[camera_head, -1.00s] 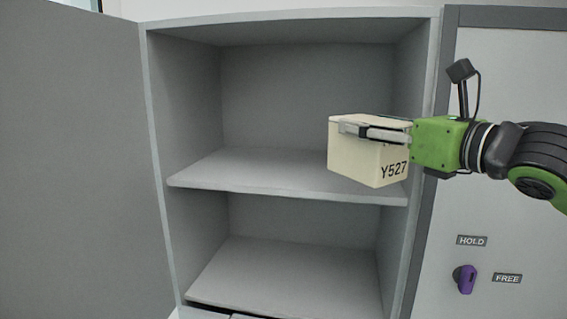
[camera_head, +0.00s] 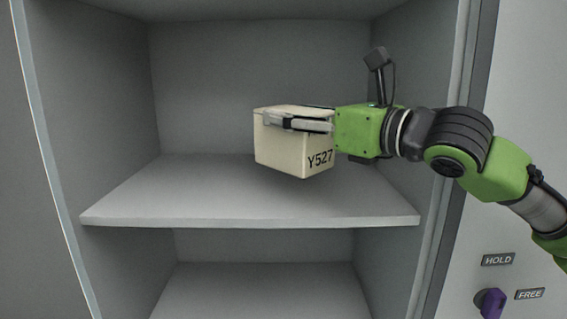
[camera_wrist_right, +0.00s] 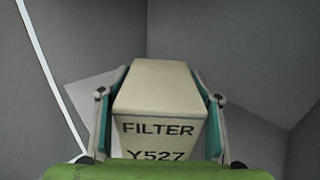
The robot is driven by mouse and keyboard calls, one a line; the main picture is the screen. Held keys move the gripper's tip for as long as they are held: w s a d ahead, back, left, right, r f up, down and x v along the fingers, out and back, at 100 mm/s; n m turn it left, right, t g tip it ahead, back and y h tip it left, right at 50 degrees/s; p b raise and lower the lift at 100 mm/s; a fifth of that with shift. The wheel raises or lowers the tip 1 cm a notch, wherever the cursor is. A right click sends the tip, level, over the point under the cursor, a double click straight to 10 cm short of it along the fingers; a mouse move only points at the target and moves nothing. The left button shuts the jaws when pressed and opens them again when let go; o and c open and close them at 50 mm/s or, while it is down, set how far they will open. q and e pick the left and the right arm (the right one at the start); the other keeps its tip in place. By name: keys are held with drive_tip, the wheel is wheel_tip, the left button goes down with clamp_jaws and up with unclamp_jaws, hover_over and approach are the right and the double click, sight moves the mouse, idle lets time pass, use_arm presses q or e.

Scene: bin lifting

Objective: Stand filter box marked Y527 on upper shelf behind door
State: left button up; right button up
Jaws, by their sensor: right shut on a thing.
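The cream filter box (camera_head: 292,150) marked Y527 is held upright in front of or just over the upper shelf (camera_head: 200,195); its exact height above the board is hard to tell. My right gripper (camera_head: 298,124) comes in from the right and is shut on the box near its top. In the right wrist view the box (camera_wrist_right: 160,98) reads FILTER Y527, with the fingers along both its sides. The upper shelf is bare. The cabinet door (camera_head: 22,200) stands open at the left. My left gripper is not in view.
The lower shelf (camera_head: 260,290) is empty. The cabinet's right side wall (camera_head: 415,100) stands close to my right arm. A purple knob (camera_head: 491,302) with HOLD (camera_head: 498,260) and FREE (camera_head: 530,294) labels is on the panel at the right. Free room lies left of the box on the upper shelf.

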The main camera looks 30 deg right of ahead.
sight(294, 151)
drive_tip(key=shift+s+f, duration=0.25)
drive_tip(key=shift+f, duration=0.5)
drive_tip(key=shift+w+f, duration=0.65)
wheel_tip(294, 151, down, 3)
drive_tip(key=shift+w+a+r+b, duration=0.1)
drive_tip(key=shift+r+b, duration=0.05)
drive_tip(key=shift+b, duration=0.2)
drive_tip(key=shift+f, duration=0.6)
drive_tip(key=o, duration=1.3)
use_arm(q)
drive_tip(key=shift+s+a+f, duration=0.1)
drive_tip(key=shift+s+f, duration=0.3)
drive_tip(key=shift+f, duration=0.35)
